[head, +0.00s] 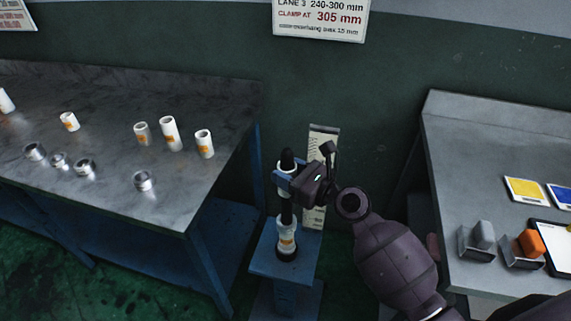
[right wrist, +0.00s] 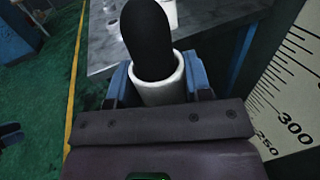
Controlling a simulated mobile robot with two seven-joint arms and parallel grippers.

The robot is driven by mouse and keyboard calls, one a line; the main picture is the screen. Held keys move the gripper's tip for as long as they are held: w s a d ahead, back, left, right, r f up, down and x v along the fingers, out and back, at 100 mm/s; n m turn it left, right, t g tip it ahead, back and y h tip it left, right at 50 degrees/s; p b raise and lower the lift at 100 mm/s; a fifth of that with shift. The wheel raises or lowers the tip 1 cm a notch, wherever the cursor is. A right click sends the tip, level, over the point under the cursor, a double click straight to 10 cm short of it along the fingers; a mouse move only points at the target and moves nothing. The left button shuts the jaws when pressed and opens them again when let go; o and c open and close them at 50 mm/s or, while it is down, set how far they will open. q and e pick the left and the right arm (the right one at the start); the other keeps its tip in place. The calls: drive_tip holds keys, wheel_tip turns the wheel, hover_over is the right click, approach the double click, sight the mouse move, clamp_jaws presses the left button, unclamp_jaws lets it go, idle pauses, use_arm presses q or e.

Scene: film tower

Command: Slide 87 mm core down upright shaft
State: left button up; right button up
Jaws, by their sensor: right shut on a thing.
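A dark upright shaft (head: 287,158) with a rounded tip stands on a blue stand (head: 262,262). My right gripper (head: 286,181) is at the upper part of the shaft. It is shut on a white core (right wrist: 160,88), which is around the shaft just below the tip. In the right wrist view the shaft tip (right wrist: 147,35) sticks up through the core, between the blue finger pads. Another white core with an orange label (head: 287,243) sits around the shaft low down, near the stand's top.
A grey bench (head: 200,190) at left holds several white cores (head: 168,133) and metal rings (head: 84,167). A scale (head: 325,150) stands behind the shaft. A right bench (head: 460,140) holds blocks, coloured cards and a tablet. A wall sign (head: 320,18) reads "CLAMP AT 305 mm".

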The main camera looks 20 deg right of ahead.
sight(287, 202)
wheel_tip(287, 202, down, 9)
drive_tip(key=b, duration=0.5)
drive_tip(key=shift+r, duration=0.1)
use_arm(q)
wheel_tip(287, 202, down, 6)
drive_tip(key=b, duration=0.1)
drive_tip(key=shift+s+f+g+b, duration=0.15)
drive_tip(key=shift+s+g+b, duration=0.05)
drive_tip(key=shift+g+b, duration=0.2)
use_arm(e)
drive_tip(key=shift+f, duration=1.05)
use_arm(q)
drive_tip(key=shift+w, duration=0.1)
use_arm(e)
drive_tip(key=o, duration=1)
drive_tip(key=shift+r, duration=0.1)
